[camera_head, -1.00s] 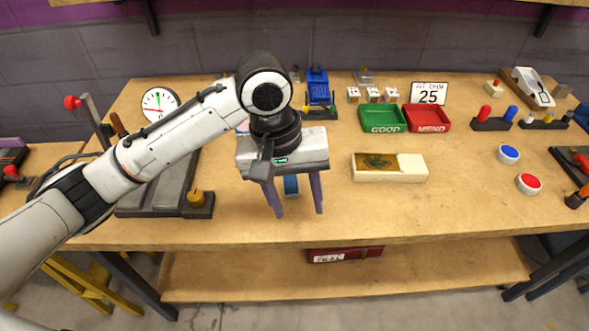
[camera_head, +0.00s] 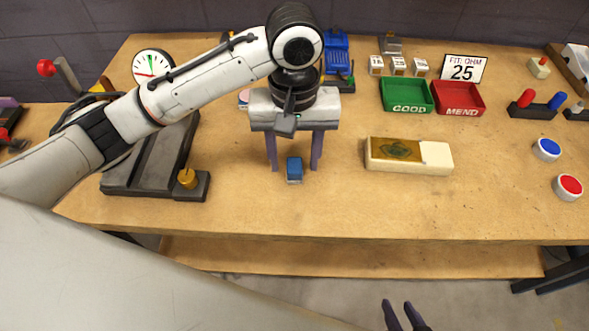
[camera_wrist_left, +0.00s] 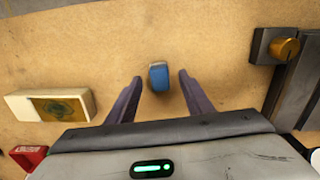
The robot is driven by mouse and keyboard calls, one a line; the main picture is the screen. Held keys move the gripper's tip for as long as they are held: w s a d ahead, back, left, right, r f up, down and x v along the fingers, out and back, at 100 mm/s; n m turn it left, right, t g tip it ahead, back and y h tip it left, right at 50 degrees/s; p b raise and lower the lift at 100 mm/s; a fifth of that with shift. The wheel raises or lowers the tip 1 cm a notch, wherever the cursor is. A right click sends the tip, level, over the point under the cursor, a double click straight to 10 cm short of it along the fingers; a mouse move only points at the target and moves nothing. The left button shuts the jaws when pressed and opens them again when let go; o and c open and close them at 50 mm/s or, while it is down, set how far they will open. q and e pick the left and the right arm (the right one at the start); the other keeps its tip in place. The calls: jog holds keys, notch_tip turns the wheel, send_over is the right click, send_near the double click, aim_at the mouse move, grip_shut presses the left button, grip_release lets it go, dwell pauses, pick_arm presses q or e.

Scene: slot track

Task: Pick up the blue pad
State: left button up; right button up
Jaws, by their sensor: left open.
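The blue pad (camera_head: 294,168) is a small blue block with a pale lower edge, on the table's front part. My left gripper (camera_head: 294,169) is open and points down, with one finger on each side of the pad in the head view. In the left wrist view the pad (camera_wrist_left: 159,77) shows between the two fingertips (camera_wrist_left: 160,77), with gaps on both sides. Whether the tips are down at its height is hard to tell. My right gripper (camera_head: 398,306) shows only as two separated fingers at the bottom edge, empty.
A cream block with a gold top (camera_head: 408,155) lies right of the pad. A dark fixture with a brass knob (camera_head: 187,179) stands to the left. Green (camera_head: 406,96) and red (camera_head: 458,98) trays sit further back. Table in front of the pad is clear.

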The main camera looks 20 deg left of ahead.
aim_at(294, 165)
pick_arm(q)
notch_tip(294, 165, down, 2)
jog(key=shift+f, duration=0.25)
pick_arm(e)
jog(key=shift+w+a+r, duration=0.1)
jog(key=shift+w+r, duration=0.05)
jog(key=shift+w, duration=0.3)
